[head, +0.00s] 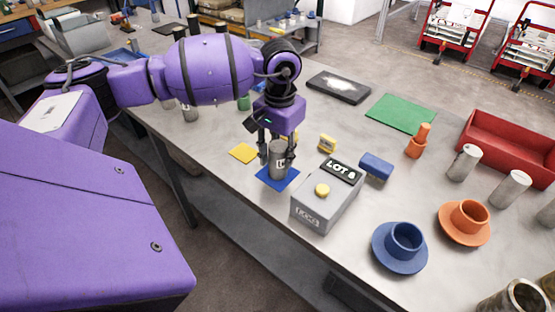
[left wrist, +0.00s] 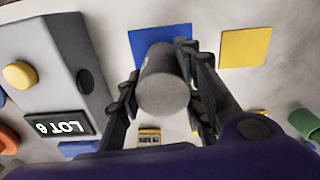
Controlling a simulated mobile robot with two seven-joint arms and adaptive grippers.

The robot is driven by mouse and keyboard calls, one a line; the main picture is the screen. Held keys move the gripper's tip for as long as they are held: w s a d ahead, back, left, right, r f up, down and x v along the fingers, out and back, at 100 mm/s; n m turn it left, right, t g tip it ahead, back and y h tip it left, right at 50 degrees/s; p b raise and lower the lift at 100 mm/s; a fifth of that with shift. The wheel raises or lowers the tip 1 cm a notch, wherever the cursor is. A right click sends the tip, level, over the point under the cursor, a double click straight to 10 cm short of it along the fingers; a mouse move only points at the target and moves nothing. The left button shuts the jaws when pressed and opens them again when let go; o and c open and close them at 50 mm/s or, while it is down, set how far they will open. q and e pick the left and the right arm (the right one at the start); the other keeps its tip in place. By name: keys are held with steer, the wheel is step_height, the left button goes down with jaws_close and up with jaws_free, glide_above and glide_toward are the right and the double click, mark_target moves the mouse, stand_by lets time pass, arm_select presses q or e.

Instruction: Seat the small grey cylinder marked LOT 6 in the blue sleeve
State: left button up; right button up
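My left gripper (head: 277,157) has its two fingers closed against the sides of a small grey cylinder (head: 279,165). The cylinder is upright over the blue square (head: 277,179); I cannot tell whether its base touches. It carries a dark mark too small to read. In the left wrist view the gripper (left wrist: 160,78) has a finger on each side of the cylinder (left wrist: 163,95), whose round top faces the camera. The blue sleeve (head: 405,238), open at the top and empty-looking, stands on a round blue base at the front right, apart from the gripper. My right gripper is not in view.
A grey box (head: 325,207) with a yellow button and a LOT sign stands between cylinder and blue sleeve. An orange sleeve (head: 467,215), grey cylinders (head: 463,163), an orange piece (head: 418,142) and a red bin (head: 510,147) are to the right.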

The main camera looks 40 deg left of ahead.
arm_select(q)
jaws_close()
steer(key=shift+r, duration=0.1)
